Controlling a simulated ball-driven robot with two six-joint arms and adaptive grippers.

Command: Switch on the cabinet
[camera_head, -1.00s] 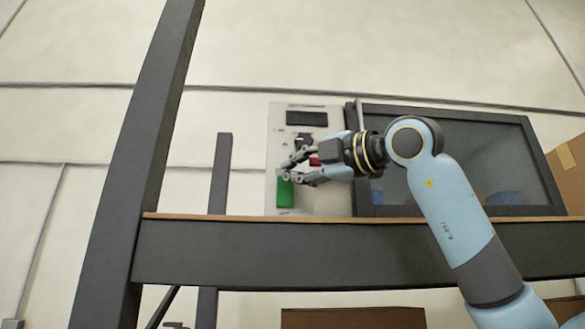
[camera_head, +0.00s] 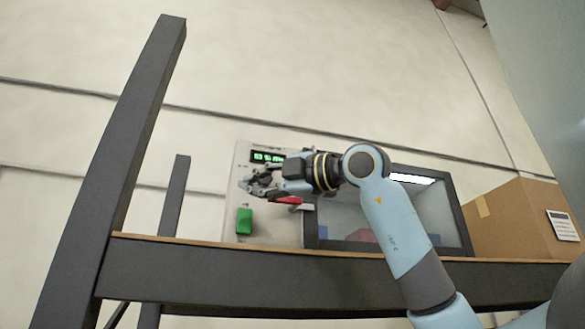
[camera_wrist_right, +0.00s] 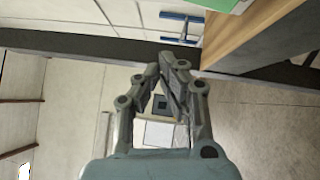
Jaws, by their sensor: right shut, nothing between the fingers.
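The cabinet's pale control panel (camera_head: 272,230) stands on a shelf, left of its dark-framed window (camera_head: 455,215). Its display (camera_head: 267,157) shows lit green characters. A green button (camera_head: 244,221) is low on the panel, and a red part (camera_head: 287,200) shows just below my right gripper. A bright light (camera_head: 412,179) shows behind the window. My right gripper (camera_head: 250,184) is shut and empty, in front of the panel above the green button; contact cannot be told. It hides the middle of the panel. The right wrist view shows its fingers (camera_wrist_right: 172,62) close together. My left gripper is not in view.
A dark shelf beam with a wooden top edge (camera_head: 330,254) runs below the panel. A dark upright post (camera_head: 125,150) stands at the left, a shorter one (camera_head: 172,210) behind it. A cardboard box (camera_head: 515,222) is right of the cabinet. The wall above is clear.

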